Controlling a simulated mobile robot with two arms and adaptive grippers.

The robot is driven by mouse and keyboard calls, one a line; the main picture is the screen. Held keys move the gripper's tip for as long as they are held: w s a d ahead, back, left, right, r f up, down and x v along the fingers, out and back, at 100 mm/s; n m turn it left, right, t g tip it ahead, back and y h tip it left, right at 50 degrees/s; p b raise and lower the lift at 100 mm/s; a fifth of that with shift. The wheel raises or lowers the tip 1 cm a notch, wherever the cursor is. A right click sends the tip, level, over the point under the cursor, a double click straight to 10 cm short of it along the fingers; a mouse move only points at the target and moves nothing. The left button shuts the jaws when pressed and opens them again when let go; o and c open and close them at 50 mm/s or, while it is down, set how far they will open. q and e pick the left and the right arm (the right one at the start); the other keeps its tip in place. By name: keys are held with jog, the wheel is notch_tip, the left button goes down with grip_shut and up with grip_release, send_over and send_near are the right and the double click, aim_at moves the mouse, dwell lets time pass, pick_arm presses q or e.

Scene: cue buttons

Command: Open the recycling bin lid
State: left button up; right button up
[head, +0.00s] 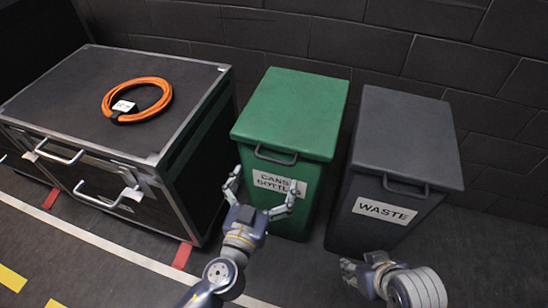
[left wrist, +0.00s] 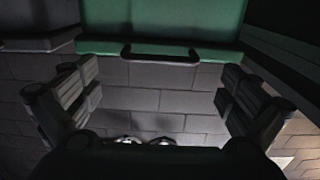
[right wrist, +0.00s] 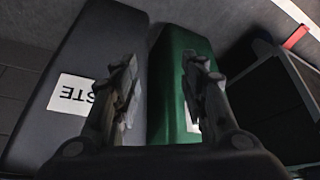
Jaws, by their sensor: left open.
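The green recycling bin, labelled "CANS BOTTLES" (head: 277,184), stands in the middle of the head view with its lid (head: 293,105) shut. A dark bar handle (head: 276,156) is on the lid's front edge. The handle also shows in the left wrist view (left wrist: 160,55), ahead of the spread fingers. My left gripper (head: 264,187) is open and empty in front of the bin, below the handle. My right gripper (head: 348,272) is low in front of the waste bin. Its fingers show apart and empty in the right wrist view (right wrist: 163,68).
A dark grey bin labelled "WASTE" (head: 405,135) stands just right of the green one, lid shut. A black case (head: 70,95) with an orange cable coil (head: 137,100) on top stands left. A brick wall (head: 420,55) is behind. Open floor (head: 110,265) lies in front.

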aim_at(273, 161)
pick_arm(q)
jog(key=shift+p+x, duration=0.4)
jog(key=shift+x, duration=2.85)
pick_arm(e)
jog(key=shift+s+d+f+g, duration=0.15)
jog(key=shift+s+g, duration=0.1)
jog(key=shift+s, duration=0.3)
jog(key=shift+s+d+r+g, duration=0.1)
jog(key=shift+s+d+g, duration=0.15)
jog(key=shift+s, duration=0.35)
jog(key=shift+s+d+f+g, duration=0.1)
jog(key=shift+s+g, duration=0.2)
jog(key=shift+s, duration=0.25)
pick_arm(q)
jog(key=shift+f, duration=0.1)
jog(key=c, duration=1.3)
jog(key=shift+r, duration=0.25)
